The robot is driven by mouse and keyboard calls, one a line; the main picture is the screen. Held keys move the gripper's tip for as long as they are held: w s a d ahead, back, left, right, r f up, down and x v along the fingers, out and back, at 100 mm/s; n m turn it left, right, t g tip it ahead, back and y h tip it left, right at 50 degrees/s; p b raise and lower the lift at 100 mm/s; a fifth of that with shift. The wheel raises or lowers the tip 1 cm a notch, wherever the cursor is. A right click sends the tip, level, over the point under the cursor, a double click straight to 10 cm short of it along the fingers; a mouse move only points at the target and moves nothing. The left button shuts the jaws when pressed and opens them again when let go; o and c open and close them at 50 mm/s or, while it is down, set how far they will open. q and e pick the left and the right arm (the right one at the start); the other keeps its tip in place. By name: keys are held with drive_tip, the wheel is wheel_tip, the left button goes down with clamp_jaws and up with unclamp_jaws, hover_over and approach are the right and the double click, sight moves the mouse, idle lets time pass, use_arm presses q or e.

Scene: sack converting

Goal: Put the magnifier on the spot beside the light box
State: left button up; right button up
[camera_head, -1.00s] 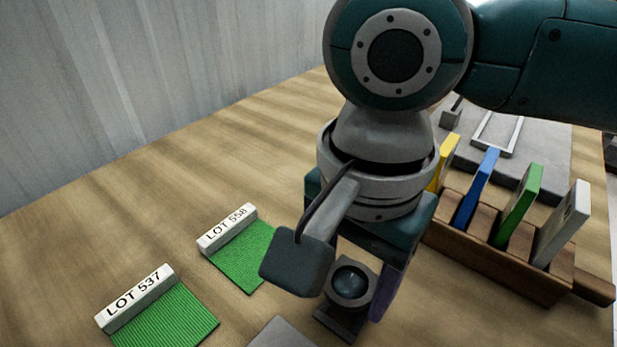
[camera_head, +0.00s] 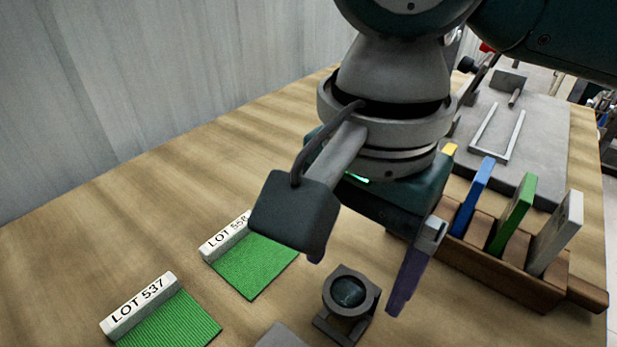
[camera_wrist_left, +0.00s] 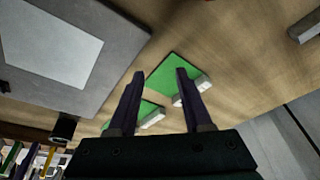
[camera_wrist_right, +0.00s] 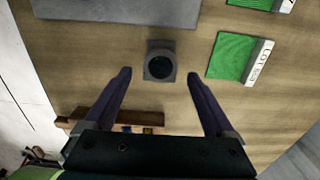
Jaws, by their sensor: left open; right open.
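The magnifier (camera_head: 347,291), a small dark grey stand with a round lens, stands upright on the wooden table. It also shows in the right wrist view (camera_wrist_right: 159,66) and at the left of the left wrist view (camera_wrist_left: 64,128). My right gripper (camera_head: 356,284) is open above it, its fingers apart on either side and clear of it. The light box (camera_wrist_left: 55,45), a grey slab with a pale panel, lies near the magnifier; its edge shows in the head view (camera_head: 281,337). I cannot make out a marked spot. My left gripper (camera_wrist_left: 158,78) is open and empty, seen only in its wrist view.
Two green mats (camera_head: 256,266) (camera_head: 172,330) with LOT labels lie left of the magnifier. A wooden rack (camera_head: 500,265) with coloured cards stands to the right. Behind it lies a grey board (camera_head: 545,150) with a pale U-shaped frame. The table's far left is clear.

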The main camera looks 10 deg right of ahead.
sight(351, 287)
use_arm(q)
drive_tip(key=shift+r+p, duration=0.7)
drive_tip(key=shift+r, duration=0.25)
use_arm(e)
wheel_tip(351, 287, up, 8)
drive_tip(key=s+a+f+n+t+y, duration=0.2)
drive_tip(key=s+a+f+n+y, duration=0.25)
drive_tip(key=n, duration=0.25)
drive_tip(key=s+d+f+n, duration=0.1)
drive_tip(key=d, duration=0.1)
drive_tip(key=s+d+f+n+t+h, duration=0.1)
drive_tip(key=d, duration=0.1)
drive_tip(key=s+d+f+n+h, duration=0.1)
drive_tip(key=d, duration=0.2)
drive_tip(key=shift+s+f+t, duration=0.3)
drive_tip(key=shift+s+f, duration=0.05)
drive_tip(key=s+d, duration=0.1)
drive_tip(key=d, duration=0.1)
drive_tip(key=s+d+n+h, duration=0.1)
drive_tip(key=d, duration=0.1)
drive_tip(key=s+d+f+n+h, duration=0.1)
drive_tip(key=s+d, duration=0.1)
drive_tip(key=d, duration=0.1)
drive_tip(key=shift+f, duration=0.1)
